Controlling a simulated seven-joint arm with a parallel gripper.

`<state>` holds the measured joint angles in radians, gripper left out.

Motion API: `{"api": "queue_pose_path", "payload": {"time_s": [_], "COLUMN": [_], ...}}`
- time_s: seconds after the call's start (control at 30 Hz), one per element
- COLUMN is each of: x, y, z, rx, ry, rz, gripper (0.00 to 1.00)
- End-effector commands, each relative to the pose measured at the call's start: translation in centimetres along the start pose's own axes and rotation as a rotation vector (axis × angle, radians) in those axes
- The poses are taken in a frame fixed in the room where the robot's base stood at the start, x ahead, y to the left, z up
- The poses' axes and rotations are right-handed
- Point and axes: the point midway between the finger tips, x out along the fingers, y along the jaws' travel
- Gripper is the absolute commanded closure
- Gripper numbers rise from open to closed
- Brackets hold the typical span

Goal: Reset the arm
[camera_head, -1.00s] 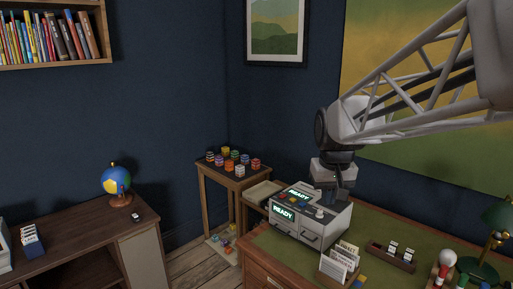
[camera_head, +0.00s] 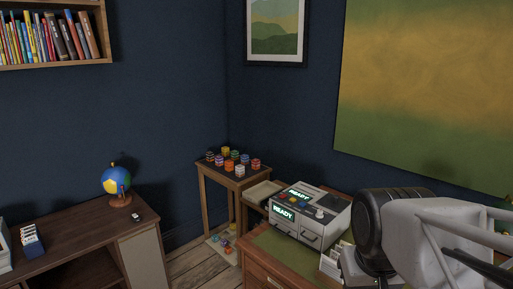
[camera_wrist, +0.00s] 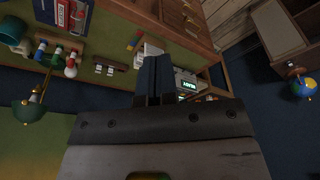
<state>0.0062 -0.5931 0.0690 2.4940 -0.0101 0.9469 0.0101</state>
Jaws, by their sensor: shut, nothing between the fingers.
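My gripper (camera_wrist: 153,75) shows in the wrist view with its two dark fingers together and nothing between them. In the head view my arm fills the lower right, and its fingers are hidden or cut off there. The grey machine (camera_head: 309,212) with lit READY displays stands on the green-topped desk (camera_head: 283,248), left of my arm. Part of its lit display also shows in the wrist view (camera_wrist: 187,87), just right of the fingers.
A small wooden stand (camera_head: 236,177) with several coloured striped pieces is in the corner. A low cabinet (camera_head: 75,235) with a globe (camera_head: 116,183) is at left. My arm covers the desk's right side.

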Motion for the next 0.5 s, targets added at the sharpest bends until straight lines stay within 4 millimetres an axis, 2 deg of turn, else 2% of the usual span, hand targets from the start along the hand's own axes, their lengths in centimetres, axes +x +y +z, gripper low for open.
{"api": "queue_pose_path", "payload": {"time_s": [0.03,0.2,0.5], "x": [0.2,0.6,0.7], "y": [0.0,0.1,0.1], "z": [0.8,2.2,2.5], "rx": [0.002,0.008,0.009], "ry": [0.002,0.007,0.007], "rz": [0.0,0.001,0.001], "gripper": [1.0,1.0,1.0]}}
